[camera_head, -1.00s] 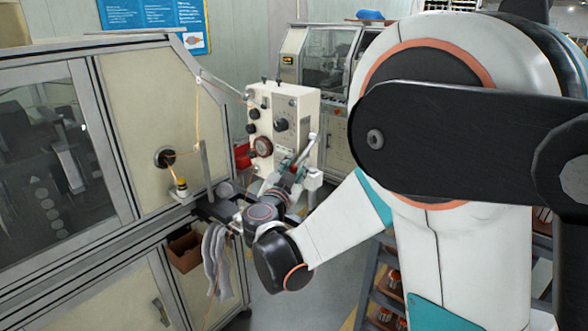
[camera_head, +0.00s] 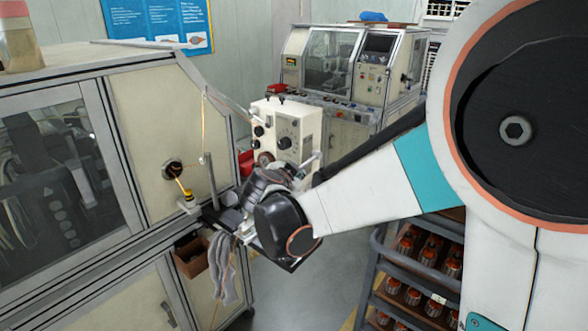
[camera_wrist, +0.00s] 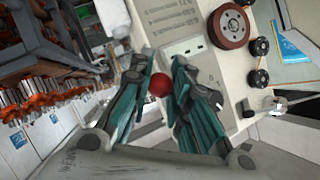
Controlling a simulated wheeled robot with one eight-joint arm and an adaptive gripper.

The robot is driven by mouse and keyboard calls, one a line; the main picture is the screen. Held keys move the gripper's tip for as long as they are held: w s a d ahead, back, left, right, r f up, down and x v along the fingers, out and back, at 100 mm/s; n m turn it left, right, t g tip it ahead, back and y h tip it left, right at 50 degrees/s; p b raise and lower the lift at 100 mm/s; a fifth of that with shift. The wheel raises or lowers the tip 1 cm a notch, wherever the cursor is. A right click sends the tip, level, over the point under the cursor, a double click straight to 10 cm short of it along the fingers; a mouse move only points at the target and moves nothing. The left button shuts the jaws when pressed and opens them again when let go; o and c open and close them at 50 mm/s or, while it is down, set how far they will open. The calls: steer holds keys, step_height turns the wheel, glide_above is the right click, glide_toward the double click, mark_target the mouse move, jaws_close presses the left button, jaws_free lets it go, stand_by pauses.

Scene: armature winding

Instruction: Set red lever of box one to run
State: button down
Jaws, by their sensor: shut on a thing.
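A beige control box (camera_head: 290,128) with dark knobs stands in the middle of the head view. Its face with a dark red dial also shows in the wrist view (camera_wrist: 182,30), tilted in the picture. A round red knob, the end of the red lever (camera_wrist: 159,87), sits between my fingers in the wrist view. My gripper (camera_wrist: 160,85) is shut on it, a finger on each side. The lever's shaft is hidden behind the knob and fingers. In the head view my wrist covers the lower part of the box, and the lever cannot be seen there. I cannot read its position.
A large machine cabinet (camera_head: 140,125) fills the left, with grey gloves (camera_head: 222,268) hanging at its side. A shelf of orange-and-metal armatures (camera_head: 425,262) stands at the right, under my arm. Another machine (camera_head: 350,75) is at the back.

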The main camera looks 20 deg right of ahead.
step_height(320, 180, up, 4)
steer(key=m+g+y+p, duration=0.1)
steer(key=g+y+p, duration=0.1)
steer(key=p, duration=0.1)
steer(key=shift+d+f, duration=0.1)
steer(key=shift+w+d+r+p, duration=0.2)
steer(key=shift+r+p, duration=0.15)
steer(key=shift+r, duration=0.3)
steer(key=shift+w+d+r+p, duration=0.15)
steer(key=shift+r+p, duration=0.15)
steer(key=shift+r, duration=0.3)
steer(key=c, duration=1.4)
jaws_free()
steer(key=shift+c, duration=0.2)
steer(key=shift+s, duration=0.1)
steer(key=v, duration=1.2)
steer(key=shift+f, duration=0.1)
